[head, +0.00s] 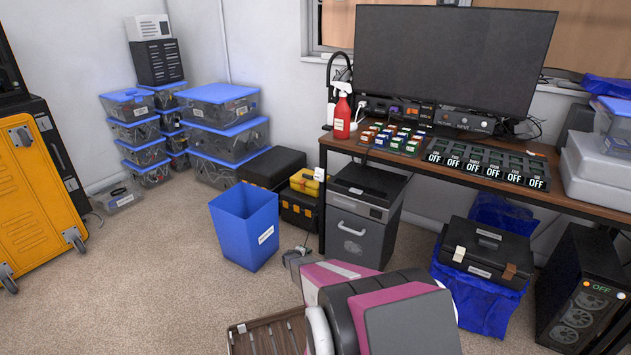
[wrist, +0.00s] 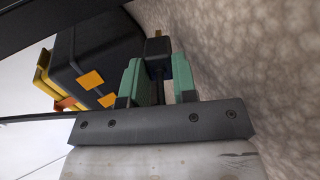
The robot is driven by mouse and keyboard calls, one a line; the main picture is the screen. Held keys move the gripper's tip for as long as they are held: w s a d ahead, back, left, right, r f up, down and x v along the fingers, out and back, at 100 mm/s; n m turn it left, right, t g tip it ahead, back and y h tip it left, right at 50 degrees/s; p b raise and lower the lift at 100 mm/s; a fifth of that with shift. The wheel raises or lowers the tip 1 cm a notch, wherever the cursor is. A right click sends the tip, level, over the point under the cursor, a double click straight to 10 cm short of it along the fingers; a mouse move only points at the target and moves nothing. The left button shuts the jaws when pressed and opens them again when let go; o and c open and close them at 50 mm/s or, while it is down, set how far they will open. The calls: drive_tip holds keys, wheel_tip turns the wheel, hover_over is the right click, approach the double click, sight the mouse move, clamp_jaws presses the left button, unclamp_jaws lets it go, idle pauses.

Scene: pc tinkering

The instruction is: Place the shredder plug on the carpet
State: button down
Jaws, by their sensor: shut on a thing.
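My gripper (wrist: 158,68) has green fingers closed on a small dark plug (wrist: 155,47) with a brownish end, seen in the wrist view. In the head view my gripper (head: 298,254) is low, between the blue bin and the shredder, and the plug is too small to make out clearly. The speckled beige carpet (head: 150,275) covers the floor and fills the right of the wrist view (wrist: 260,70). I cannot tell whether the plug touches it. The grey shredder (head: 352,236) with a black top stands under the desk, partly hidden by my arm.
A blue bin (head: 246,228) stands just left of my gripper. Black and yellow toolboxes (head: 300,208) sit behind it. A wooden crate (head: 268,335) is at the front beside my arm. Open carpet lies to the left, before the orange case (head: 40,200).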

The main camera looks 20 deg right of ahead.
drive_tip(key=shift+f, duration=0.5)
idle(0.4)
drive_tip(key=c, duration=1.2)
unclamp_jaws()
drive_tip(key=o, duration=0.5)
drive_tip(key=shift+o, duration=0.2)
drive_tip(key=shift+f, duration=0.1)
drive_tip(key=shift+f, duration=0.15)
drive_tip(key=shift+s+a, duration=0.1)
drive_tip(key=shift+s, duration=0.05)
drive_tip(key=shift+r+v, duration=0.15)
drive_tip(key=shift+v, duration=1.8)
drive_tip(key=shift+r+v, duration=0.15)
drive_tip(key=shift+v, duration=1.85)
